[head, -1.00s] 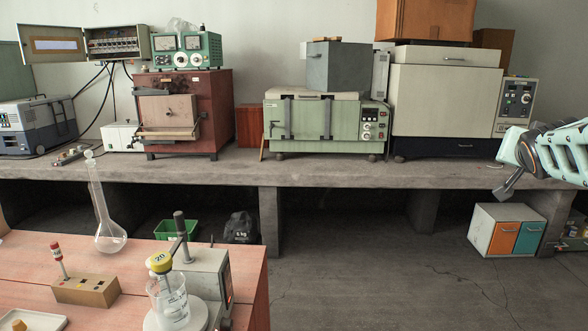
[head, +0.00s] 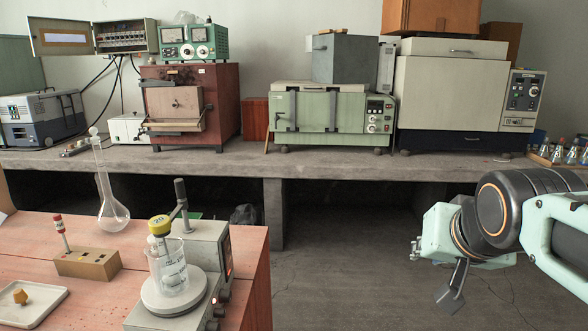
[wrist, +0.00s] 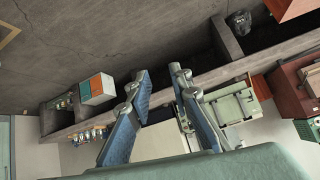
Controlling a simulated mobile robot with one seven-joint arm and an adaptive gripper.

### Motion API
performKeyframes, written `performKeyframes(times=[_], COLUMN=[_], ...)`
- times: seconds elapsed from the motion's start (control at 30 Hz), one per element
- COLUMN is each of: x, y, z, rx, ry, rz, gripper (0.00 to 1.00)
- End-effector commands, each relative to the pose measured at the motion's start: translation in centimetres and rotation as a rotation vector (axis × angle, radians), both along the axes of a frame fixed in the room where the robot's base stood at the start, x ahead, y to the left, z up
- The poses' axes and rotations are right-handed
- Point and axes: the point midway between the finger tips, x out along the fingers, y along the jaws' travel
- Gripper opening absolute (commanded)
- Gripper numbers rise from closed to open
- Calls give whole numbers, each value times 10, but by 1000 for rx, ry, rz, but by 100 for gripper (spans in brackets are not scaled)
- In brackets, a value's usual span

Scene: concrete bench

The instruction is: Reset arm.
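My gripper (head: 450,290) hangs from my arm at the right of the head view, in front of the concrete bench and above the floor. In the wrist view its two blue-padded fingers (wrist: 160,85) stand apart with nothing between them, so it is open and empty. It touches nothing that I can see.
The concrete bench (head: 340,165) carries a red-brown furnace (head: 222,105), a green oven (head: 330,110) and a large cream oven (head: 450,95). Several flasks (head: 572,152) stand at its right end. A wooden table (head: 35,240) with glassware is front left. Open floor (head: 340,270) lies between.

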Motion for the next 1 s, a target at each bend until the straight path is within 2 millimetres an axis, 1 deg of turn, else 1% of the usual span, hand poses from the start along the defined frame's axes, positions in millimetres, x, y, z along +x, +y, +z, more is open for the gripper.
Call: performKeyframes(times=[0.03,0.07,0.1,0.17,0.2,0.23,0.27,0.3,1.0], x=[-22,-35,-53,-80,-99,-113,-123,-117,-116], y=[22,34,49,70,83,92,98,96,95], z=[-27,-40,-57,-83,-100,-112,-116,-82,104], rx=[-7,-12,-20,-34,-44,-51,-58,-53,-52], ry=[57,93,140,213,260,296,324,312,310], rz=[49,80,121,182,223,253,276,269,264], gripper=[19,19,19,19,19,19,19,19,19])
